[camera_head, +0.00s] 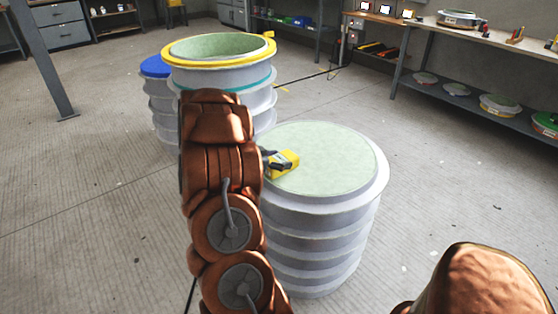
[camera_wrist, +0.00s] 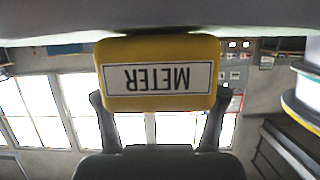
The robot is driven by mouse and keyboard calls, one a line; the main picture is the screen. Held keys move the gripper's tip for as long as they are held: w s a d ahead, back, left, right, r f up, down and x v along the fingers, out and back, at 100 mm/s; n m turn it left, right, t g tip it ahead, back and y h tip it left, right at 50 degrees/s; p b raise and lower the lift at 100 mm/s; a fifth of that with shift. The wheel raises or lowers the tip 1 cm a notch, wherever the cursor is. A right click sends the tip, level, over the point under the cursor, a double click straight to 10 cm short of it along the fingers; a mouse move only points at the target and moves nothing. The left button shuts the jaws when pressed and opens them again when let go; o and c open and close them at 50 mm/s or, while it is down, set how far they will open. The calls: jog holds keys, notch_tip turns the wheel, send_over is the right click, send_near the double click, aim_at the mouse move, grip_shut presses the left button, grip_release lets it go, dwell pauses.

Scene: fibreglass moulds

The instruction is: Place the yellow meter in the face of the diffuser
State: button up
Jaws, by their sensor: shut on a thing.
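The yellow meter (camera_head: 285,164) shows at the left part of the pale green round face (camera_head: 325,150) of the nearest grey ribbed mould (camera_head: 315,236). I cannot tell whether it touches that face or hangs above it. No label tells which mould is the diffuser. My gripper (camera_head: 273,158) is shut on the meter, partly hidden behind my brown arm. In the wrist view the meter (camera_wrist: 158,47) fills the upper middle, its METER label upside down, with the dark fingers of my gripper (camera_wrist: 159,98) on both sides.
Behind stands a mould with a yellow rim (camera_head: 180,63) and pale green face, and a blue-topped mould (camera_head: 155,66) at its left. A workbench (camera_head: 480,35) with a lower shelf of small moulds runs along the right. A steel post (camera_head: 45,60) stands at left. Floor around is mostly clear.

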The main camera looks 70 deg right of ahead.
jog(key=shift+f, duration=0.1)
jog(key=o, duration=1.3)
jog(key=shift+c, duration=0.2)
jog(key=shift+r, duration=0.2)
jog(key=p+v, duration=0.1)
jog(key=v, duration=1.1)
